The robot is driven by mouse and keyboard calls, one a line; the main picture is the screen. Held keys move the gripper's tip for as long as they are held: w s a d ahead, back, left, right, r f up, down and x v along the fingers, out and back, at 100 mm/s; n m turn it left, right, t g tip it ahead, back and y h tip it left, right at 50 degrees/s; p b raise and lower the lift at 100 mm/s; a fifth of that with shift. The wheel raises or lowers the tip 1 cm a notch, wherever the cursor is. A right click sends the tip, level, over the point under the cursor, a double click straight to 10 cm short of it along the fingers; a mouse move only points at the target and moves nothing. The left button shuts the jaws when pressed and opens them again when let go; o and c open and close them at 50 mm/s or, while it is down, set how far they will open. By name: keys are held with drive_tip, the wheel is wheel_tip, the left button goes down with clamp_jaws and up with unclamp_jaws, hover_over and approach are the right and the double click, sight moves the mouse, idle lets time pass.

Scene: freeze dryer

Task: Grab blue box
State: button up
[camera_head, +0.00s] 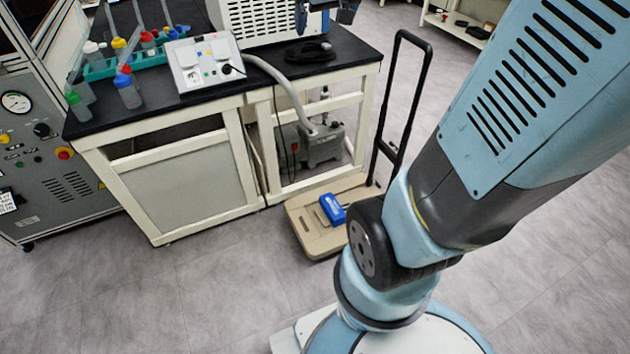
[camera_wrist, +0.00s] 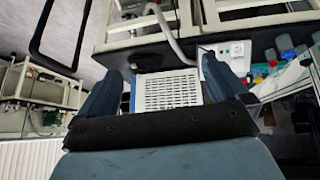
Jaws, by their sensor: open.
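The blue box (camera_head: 333,208) is small and lies on the beige platform of a cart (camera_head: 308,232) on the floor, in the head view. The upright black handle of the cart stands behind it, and my arm rises just to its right. I cannot make out the blue box in the wrist view. My gripper (camera_wrist: 163,70) shows there with its two dark blue fingers spread wide. It is open, with no object held. A white vented unit shows beyond the gap between the fingers. My gripper is away from the blue box.
A black-topped bench (camera_head: 180,108) stands left of the cart, with a white power box (camera_head: 207,62), bottles and the white vented unit (camera_head: 262,22). A grey pump (camera_head: 322,146) sits under it. The black cart handle (camera_head: 408,95) is a tall obstacle. Floor in front is clear.

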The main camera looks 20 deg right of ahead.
drive_tip(key=w+d+f+t+h, duration=0.1)
drive_tip(key=w+d+f, duration=0.5)
drive_tip(key=w, duration=0.5)
drive_tip(key=w+d+f, duration=0.4)
drive_tip(key=w+f, duration=0.5)
drive_tip(key=w, duration=0.2)
drive_tip(key=w+d+f+t, duration=0.1)
drive_tip(key=w+d+f, duration=0.2)
drive_tip(key=f, duration=0.6)
drive_tip(key=w+d+f+n, duration=0.1)
drive_tip(key=w+d+f, duration=0.2)
drive_tip(key=f, duration=0.5)
drive_tip(key=w+d+f+t, duration=0.1)
drive_tip(key=w+d+f, duration=0.2)
drive_tip(key=f, duration=0.6)
drive_tip(key=t+y, duration=0.3)
approach(333, 207)
drive_tip(key=x, duration=0.5)
drive_tip(key=shift+w+d, duration=0.2)
drive_tip(key=shift+w, duration=0.2)
drive_tip(key=x, duration=0.4)
drive_tip(key=shift+s+a+f, duration=0.1)
drive_tip(key=shift+a+f, duration=0.1)
drive_tip(key=shift+a, duration=0.05)
drive_tip(key=shift+w+d+f, duration=0.1)
drive_tip(key=shift+w+f, duration=0.1)
drive_tip(key=shift+w, duration=0.35)
